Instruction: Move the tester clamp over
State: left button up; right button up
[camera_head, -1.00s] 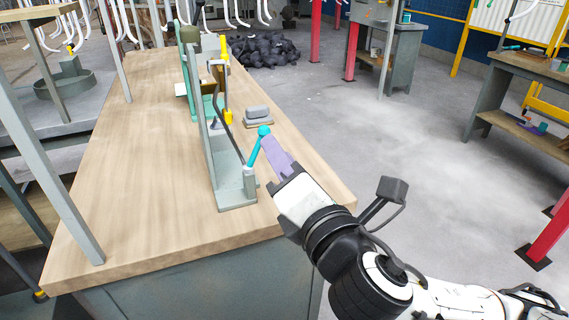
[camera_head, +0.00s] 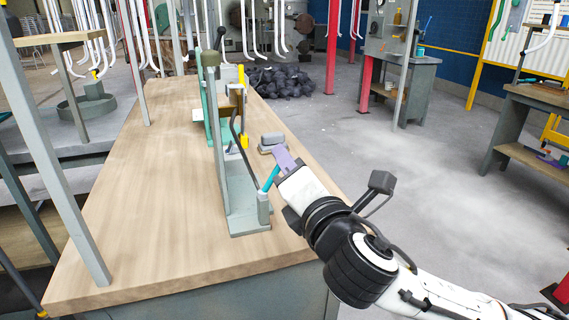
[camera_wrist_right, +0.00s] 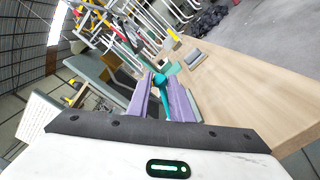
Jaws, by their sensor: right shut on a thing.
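The tester (camera_head: 240,195) is a tall grey-green metal stand near the front right part of the wooden bench. Its clamp is a teal lever (camera_head: 271,178) rising from a small post at the stand's base and leaning right. My right gripper (camera_head: 285,161), with purple fingers, is at the lever's upper end, and its fingers hide the knob in the head view. In the right wrist view the teal lever (camera_wrist_right: 162,92) with its round knob lies between the purple fingers (camera_wrist_right: 163,103), which are shut on it. My left gripper is not in view.
The wooden bench (camera_head: 150,190) has a wide clear area left of the tester. A small grey block (camera_head: 271,141) lies behind the gripper. Teal and yellow uprights stand behind the tester. A black heap (camera_head: 285,80) lies on the floor beyond.

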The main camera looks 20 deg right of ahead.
jog(key=shift+d+f, duration=0.6)
jog(key=shift+f, duration=0.05)
jog(key=shift+d+f+b, duration=0.7)
jog(key=shift+d+f, duration=0.05)
jog(key=shift+f, duration=0.2)
jog(key=shift+f, duration=0.1)
